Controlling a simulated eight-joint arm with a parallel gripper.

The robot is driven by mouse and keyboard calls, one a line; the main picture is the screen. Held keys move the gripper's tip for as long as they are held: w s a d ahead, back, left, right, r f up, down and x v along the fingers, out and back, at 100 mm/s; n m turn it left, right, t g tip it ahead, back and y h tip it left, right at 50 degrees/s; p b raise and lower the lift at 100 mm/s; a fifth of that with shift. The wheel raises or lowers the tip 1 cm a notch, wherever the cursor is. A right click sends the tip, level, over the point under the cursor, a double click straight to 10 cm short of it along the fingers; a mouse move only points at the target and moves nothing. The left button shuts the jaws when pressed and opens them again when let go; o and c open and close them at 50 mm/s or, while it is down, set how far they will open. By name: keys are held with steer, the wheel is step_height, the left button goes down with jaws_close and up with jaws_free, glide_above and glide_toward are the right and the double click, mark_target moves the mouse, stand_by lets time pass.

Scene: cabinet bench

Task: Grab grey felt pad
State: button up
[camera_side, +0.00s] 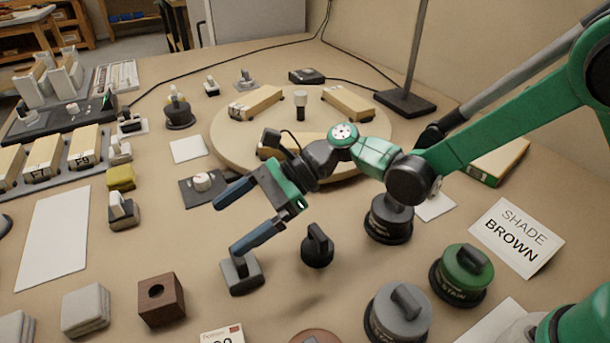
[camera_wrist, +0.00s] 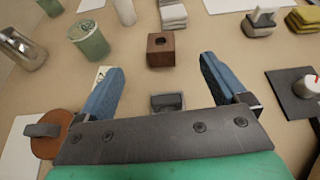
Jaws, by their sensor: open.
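A grey pad with a dark block handle (camera_side: 241,275) lies on the bench, just below the lower finger of my gripper in the side view; I take it for the grey felt pad. In the wrist view the pad (camera_wrist: 167,102) shows low between the two fingers, its near part cut off by my gripper body. My gripper (camera_side: 227,227) is open and empty, its blue fingers wide apart and pointing left. In the wrist view my gripper (camera_wrist: 161,67) spans past both sides of the pad. Whether the lower finger touches the pad's handle cannot be told.
A brown wooden block with a hole (camera_side: 161,302) and a grey folded stack (camera_side: 85,310) stand nearby. A black-knobbed piece (camera_side: 317,245) is right of the pad. A dial on a dark mat (camera_side: 203,183) lies behind. Lidded tins, including a green one (camera_side: 462,272), stand at right.

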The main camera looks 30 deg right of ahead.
mark_target(229, 271)
steer(key=shift+a+f, duration=0.15)
steer(key=shift+f, duration=2)
step_height(229, 271, down, 3)
steer(key=shift+a+f, duration=0.1)
steer(key=shift+x, duration=0.75)
steer(key=shift+a+f, duration=0.15)
steer(key=shift+a, duration=0.45)
steer(key=c, duration=1.3)
steer(key=shift+c, duration=0.2)
